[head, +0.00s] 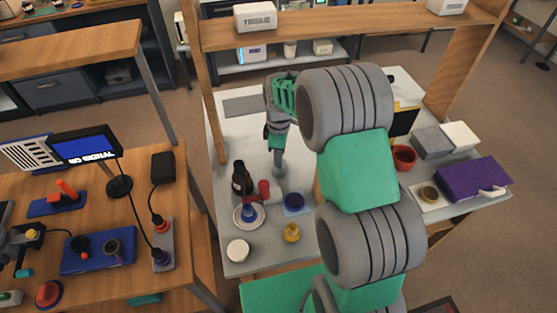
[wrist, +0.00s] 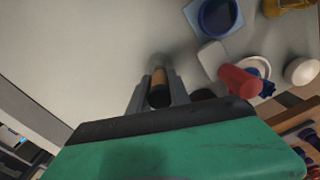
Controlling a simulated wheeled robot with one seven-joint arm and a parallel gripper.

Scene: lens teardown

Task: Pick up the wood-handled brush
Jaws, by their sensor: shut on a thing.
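The wood-handled brush (wrist: 159,82) shows between my fingers in the wrist view, with a tan wood part and a dark end towards my palm. My gripper (wrist: 158,85) is shut on it, one grey finger on each side. A pale round shape at the brush's far end is hard to make out against the white table. In the head view my gripper (head: 279,168) is over the white table (head: 236,130), to the right of the dark bottle (head: 241,180). The brush cannot be made out there.
A red object (head: 264,190), a saucer (head: 237,217) with a blue item, a blue dish (head: 294,202), a yellow item (head: 291,233) and a white round container (head: 237,250) stand nearby. A red bowl (head: 404,157) and purple case (head: 472,178) are at right. The table's back left is mostly clear.

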